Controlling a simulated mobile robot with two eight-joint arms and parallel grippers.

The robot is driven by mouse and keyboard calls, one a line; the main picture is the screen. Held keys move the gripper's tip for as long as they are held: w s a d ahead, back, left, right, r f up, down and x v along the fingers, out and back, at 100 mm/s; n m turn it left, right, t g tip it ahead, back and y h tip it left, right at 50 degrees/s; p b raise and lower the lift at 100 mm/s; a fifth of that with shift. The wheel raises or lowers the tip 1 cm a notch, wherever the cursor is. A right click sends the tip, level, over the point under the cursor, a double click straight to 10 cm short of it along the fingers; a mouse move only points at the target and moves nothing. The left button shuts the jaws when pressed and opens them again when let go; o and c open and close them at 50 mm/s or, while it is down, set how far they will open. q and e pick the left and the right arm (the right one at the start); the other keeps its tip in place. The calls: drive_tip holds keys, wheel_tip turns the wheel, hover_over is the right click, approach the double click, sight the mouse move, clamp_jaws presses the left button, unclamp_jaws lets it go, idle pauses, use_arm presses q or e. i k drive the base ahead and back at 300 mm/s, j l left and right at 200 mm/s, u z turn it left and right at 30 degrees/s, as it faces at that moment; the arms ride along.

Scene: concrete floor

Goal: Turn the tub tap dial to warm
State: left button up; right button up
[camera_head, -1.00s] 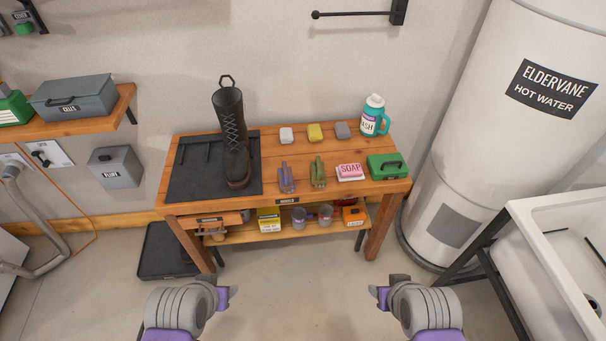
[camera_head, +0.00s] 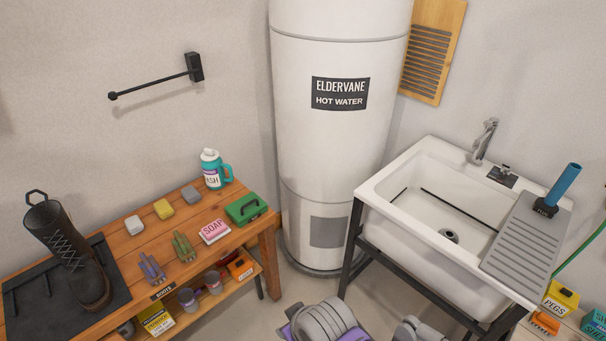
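The white tub (camera_head: 395,187) stands on a black metal frame at the right. A grey tap (camera_head: 485,140) with a curved spout rises from its back rim. A small dark fitting with a light knob (camera_head: 504,170), which looks like the tap dial, sits on the rim to the right of the tap. Its markings and setting are too small to read. Only grey and purple parts of my arms show at the bottom edge, well short of the tub. No gripper fingers can be made out.
A ribbed grey drainboard (camera_head: 520,250) with a blue-handled tool (camera_head: 558,190) covers the tub's right end. A white hot water tank (camera_head: 335,150) stands left of the tub. A wooden bench (camera_head: 125,250) holds a boot and soaps. Some floor is clear between bench and tub.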

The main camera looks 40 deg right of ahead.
sight(506, 169)
drive_tip(key=z, duration=2.65)
